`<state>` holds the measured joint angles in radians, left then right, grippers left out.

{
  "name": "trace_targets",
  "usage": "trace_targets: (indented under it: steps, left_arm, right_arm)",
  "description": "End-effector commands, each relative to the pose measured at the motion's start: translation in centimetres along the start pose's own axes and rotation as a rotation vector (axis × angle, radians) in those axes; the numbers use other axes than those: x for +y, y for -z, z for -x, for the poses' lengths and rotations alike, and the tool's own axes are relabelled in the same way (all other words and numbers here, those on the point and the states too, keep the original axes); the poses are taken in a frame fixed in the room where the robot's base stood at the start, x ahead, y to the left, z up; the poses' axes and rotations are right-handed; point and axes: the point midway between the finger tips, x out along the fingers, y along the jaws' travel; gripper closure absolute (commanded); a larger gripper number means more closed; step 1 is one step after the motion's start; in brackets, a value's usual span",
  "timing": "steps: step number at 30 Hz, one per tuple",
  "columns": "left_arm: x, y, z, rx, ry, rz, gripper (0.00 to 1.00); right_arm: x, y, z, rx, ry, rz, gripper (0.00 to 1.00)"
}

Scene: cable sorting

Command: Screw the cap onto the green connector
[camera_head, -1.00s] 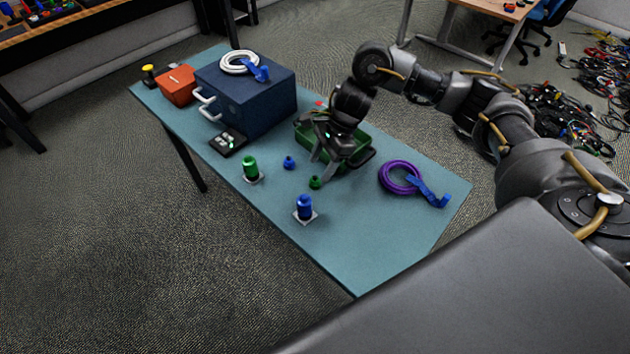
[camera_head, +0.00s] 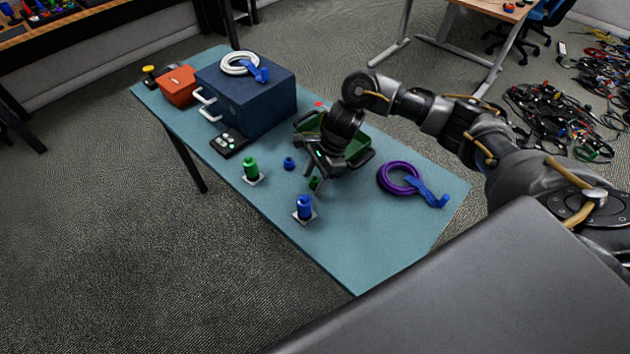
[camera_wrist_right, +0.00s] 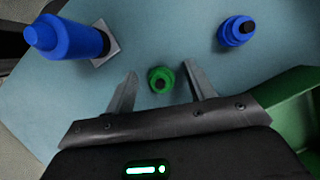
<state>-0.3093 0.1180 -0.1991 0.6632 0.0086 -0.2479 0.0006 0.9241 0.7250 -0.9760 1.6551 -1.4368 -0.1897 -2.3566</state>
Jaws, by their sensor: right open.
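The green connector (camera_head: 250,168) stands upright on a small pale base plate on the table, left of my right gripper in the head view. The small green cap (camera_head: 314,183) sits on the table; in the right wrist view the cap (camera_wrist_right: 161,79) lies between the fingertips with clear gaps on both sides. My right gripper (camera_head: 312,188) is open, and its fingers (camera_wrist_right: 163,82) reach down around the cap without visibly touching it. My left gripper is not in view.
A blue connector (camera_head: 304,206) on its plate and a blue cap (camera_head: 289,163) stand near the gripper. A green bin (camera_head: 364,143) is right behind it. A purple cable coil (camera_head: 399,177) lies to the right. A blue cabinet (camera_head: 262,105) stands at the back left.

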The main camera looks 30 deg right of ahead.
Motion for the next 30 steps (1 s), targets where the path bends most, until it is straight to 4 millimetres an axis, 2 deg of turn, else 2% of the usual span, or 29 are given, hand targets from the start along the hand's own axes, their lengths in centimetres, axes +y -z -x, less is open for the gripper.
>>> trace_targets:
  steps: [4,15,25,30]
  left_arm:
    - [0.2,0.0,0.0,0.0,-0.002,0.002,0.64]
    - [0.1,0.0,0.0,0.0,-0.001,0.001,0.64]
    - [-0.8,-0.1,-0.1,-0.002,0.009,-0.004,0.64]
    - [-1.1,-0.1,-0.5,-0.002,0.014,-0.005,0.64]
  right_arm:
    - [0.0,0.0,0.0,0.0,0.0,0.0,0.46]
    - [0.0,0.0,0.0,0.0,0.0,0.0,0.93]
    - [0.0,-0.1,0.3,0.0,0.0,0.001,0.93]
    - [-0.1,-0.8,1.9,0.0,0.004,0.004,0.93]
